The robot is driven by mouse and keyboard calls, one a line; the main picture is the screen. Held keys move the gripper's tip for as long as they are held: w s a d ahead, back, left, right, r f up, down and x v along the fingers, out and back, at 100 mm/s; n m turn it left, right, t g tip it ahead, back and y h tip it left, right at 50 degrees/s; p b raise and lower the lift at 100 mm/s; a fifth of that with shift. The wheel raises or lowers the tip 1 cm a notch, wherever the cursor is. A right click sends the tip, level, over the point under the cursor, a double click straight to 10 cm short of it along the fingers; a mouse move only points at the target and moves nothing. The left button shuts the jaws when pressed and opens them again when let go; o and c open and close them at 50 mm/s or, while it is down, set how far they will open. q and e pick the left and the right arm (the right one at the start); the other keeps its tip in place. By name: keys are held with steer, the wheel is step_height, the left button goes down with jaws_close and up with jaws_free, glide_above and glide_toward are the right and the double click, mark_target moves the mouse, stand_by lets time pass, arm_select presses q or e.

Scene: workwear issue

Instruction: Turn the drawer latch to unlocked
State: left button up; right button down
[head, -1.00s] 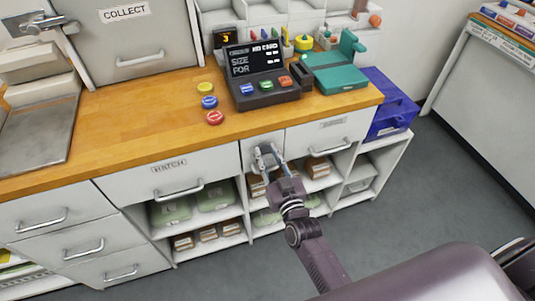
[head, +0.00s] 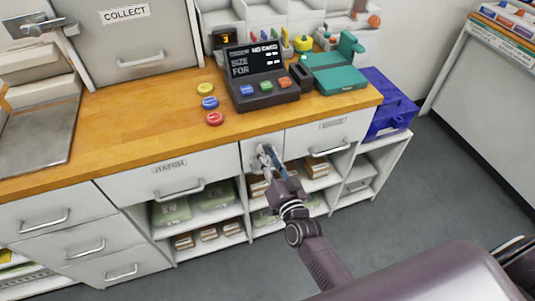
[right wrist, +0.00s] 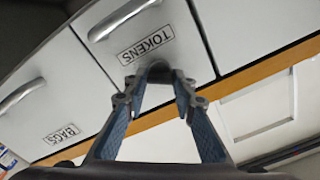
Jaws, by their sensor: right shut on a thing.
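The drawer latch, a small grey knob (right wrist: 158,72), shows between my fingertips in the right wrist view, close to the TOKENS label. In the head view it is mostly hidden by the fingers, on the narrow white front (head: 249,151) under the counter edge. My right gripper (head: 268,158) is shut on the latch; its two blue-grey fingers (right wrist: 157,95) reach in from either side. The latch's exact setting cannot be read. The white drawer (right wrist: 150,30) labelled TOKENS has a grey bar handle and looks closed. My left gripper is not in view.
The wooden counter (head: 140,120) lies above the latch, with a dark terminal (head: 262,97), coloured discs and a teal device (head: 335,72). The HATCH drawer (head: 130,180) is to the left, open shelves below. A blue crate (head: 390,110) stands right. The grey floor is clear.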

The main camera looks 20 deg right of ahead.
steer(key=m, duration=0.5)
steer(key=shift+f+m, duration=0.1)
steer(key=shift+m, duration=0.2)
steer(key=m+b, duration=0.1)
steer(key=m, duration=0.4)
steer(key=shift+m+b, duration=0.35)
steer(key=shift+m, duration=0.05)
steer(key=c, duration=1.6)
jaws_free()
steer(key=shift+s, duration=0.1)
steer(key=shift+s+f, duration=0.1)
steer(key=shift+s, duration=0.2)
steer(key=s, duration=1.1)
steer(key=shift+d, duration=0.25)
steer(key=shift+s, duration=0.1)
